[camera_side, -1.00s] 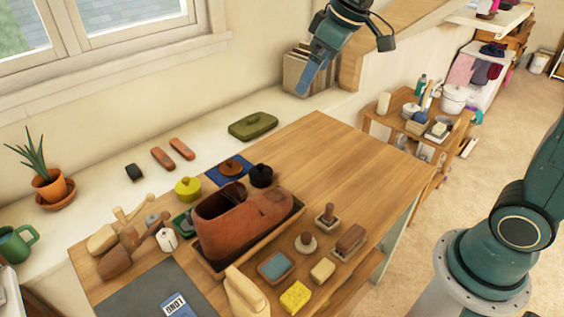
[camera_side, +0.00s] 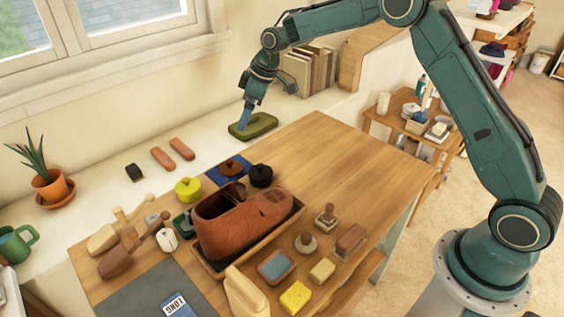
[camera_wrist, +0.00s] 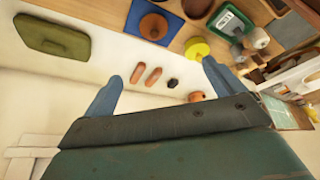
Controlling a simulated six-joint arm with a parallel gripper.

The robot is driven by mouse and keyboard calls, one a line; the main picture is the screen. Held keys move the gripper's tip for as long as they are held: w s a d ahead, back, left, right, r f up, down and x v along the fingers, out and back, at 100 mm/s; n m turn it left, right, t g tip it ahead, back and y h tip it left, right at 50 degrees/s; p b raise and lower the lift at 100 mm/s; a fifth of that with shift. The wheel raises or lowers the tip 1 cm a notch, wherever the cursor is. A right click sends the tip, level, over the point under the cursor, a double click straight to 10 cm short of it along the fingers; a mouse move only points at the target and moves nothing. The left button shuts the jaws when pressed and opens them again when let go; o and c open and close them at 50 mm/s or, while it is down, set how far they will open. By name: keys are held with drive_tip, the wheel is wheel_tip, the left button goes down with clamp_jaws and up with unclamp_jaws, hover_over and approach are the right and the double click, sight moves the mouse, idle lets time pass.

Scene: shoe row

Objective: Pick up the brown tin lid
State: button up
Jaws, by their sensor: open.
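The brown tin lid (camera_side: 231,168) is round with a small raised knob. It lies on a dark blue mat (camera_side: 214,174) at the back edge of the wooden bench, behind the brown boot. The lid also shows at the top middle of the wrist view (camera_wrist: 153,26). My gripper (camera_side: 244,124) is open and empty, well apart from the lid, up and to its right in the side view. In the wrist view its two blue fingers (camera_wrist: 162,72) are spread with nothing between them, and the lid lies beyond them.
A black knobbed lid (camera_side: 261,176) sits close right of the brown one, and a yellow lidded tin (camera_side: 188,189) to its left. The tall boot (camera_side: 240,222) stands just in front. An olive-green case (camera_side: 262,126) lies on the white ledge near my gripper.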

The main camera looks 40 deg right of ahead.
drive_tip(key=n, duration=0.1)
approach(230, 161)
wheel_tip(230, 161, up, 3)
drive_tip(key=shift+s+d+r, duration=0.2)
drive_tip(key=shift+s+d, duration=0.15)
drive_tip(key=shift+d, duration=0.1)
drive_tip(key=shift+f, duration=0.1)
drive_tip(key=shift+x, duration=4.15)
drive_tip(key=shift+a+f, duration=0.1)
drive_tip(key=shift+a, duration=0.1)
drive_tip(key=shift+x, duration=2.45)
drive_tip(key=shift+d, duration=0.1)
drive_tip(key=c, duration=1)
